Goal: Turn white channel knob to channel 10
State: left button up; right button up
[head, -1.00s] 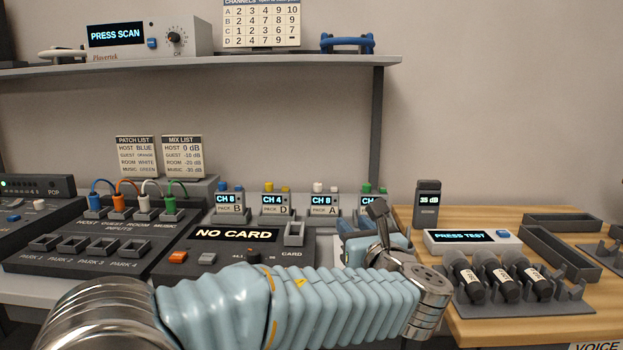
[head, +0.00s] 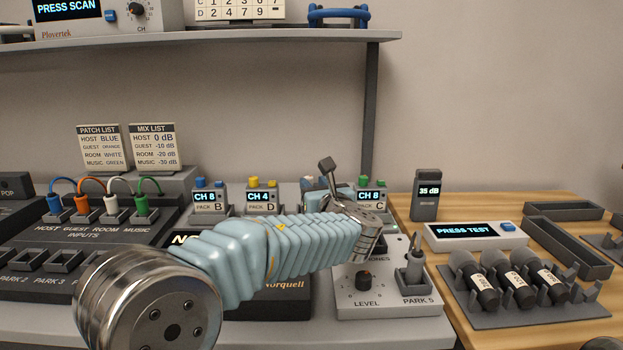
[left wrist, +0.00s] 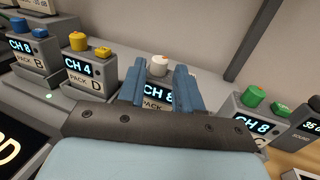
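The white channel knob (left wrist: 158,65) sits on top of pack A (left wrist: 158,104); the wrist view shows part of its display, reading CH 8. My left gripper (left wrist: 161,73) is open, its two blue fingers apart on either side of the knob in that view. Whether they touch it cannot be told. In the head view my left arm hides most of pack A, and only a bit of the white knob (head: 307,183) shows beside the partly hidden gripper (head: 321,195).
Pack D (left wrist: 88,75) with yellow controls stands left of pack A, and pack B (left wrist: 38,55) farther left. Pack C (head: 371,200) with green controls stands to the right. A shelf (head: 200,45) runs above. A headphone box (head: 385,300) lies in front.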

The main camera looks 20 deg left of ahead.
pick_arm(q)
jog(key=shift+x, duration=1.3)
pick_arm(e)
jog(key=shift+r, duration=0.25)
